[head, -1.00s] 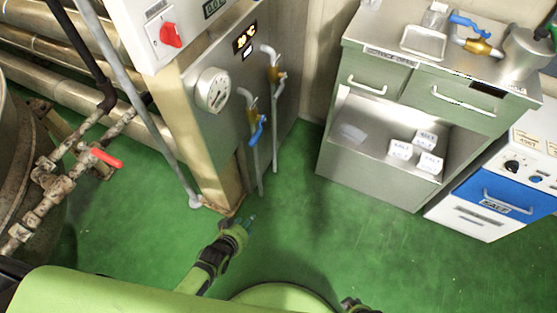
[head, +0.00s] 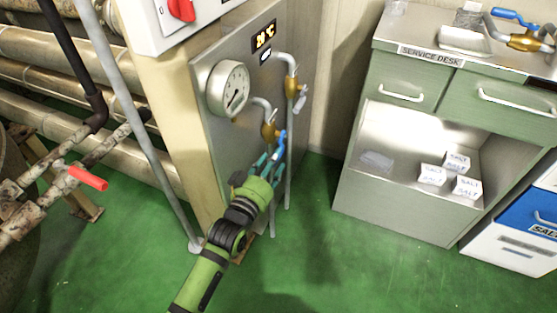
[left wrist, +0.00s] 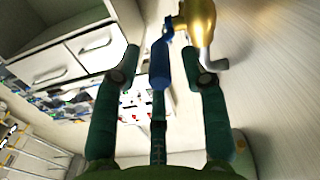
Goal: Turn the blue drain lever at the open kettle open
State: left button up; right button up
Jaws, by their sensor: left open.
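A blue lever (head: 281,143) hangs down from a brass valve (head: 269,131) on a thin pipe at the steel panel. In the left wrist view the blue lever (left wrist: 159,62) lies between the spread teal fingers, below the brass valve body (left wrist: 200,18). My left gripper (head: 271,163) is open just below and in front of that valve, its fingers on either side of the lever. I cannot tell whether a finger touches the lever. My right gripper is out of view.
A gauge (head: 228,89) and a second brass valve (head: 292,87) with a grey lever are close by. A red-handled valve (head: 87,178) is at the left. The service desk (head: 398,225) stands right, with another blue-levered valve (head: 514,17) on top. Green floor between is clear.

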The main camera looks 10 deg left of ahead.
pick_arm(q)
jog(key=shift+x, duration=1.15)
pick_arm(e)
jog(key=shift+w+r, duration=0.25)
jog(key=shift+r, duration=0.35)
pick_arm(q)
jog(key=shift+c, duration=0.4)
grip_shut()
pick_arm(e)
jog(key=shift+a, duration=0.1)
pick_arm(q)
jog(key=shift+f+b, duration=0.1)
jog(key=shift+b, duration=0.2)
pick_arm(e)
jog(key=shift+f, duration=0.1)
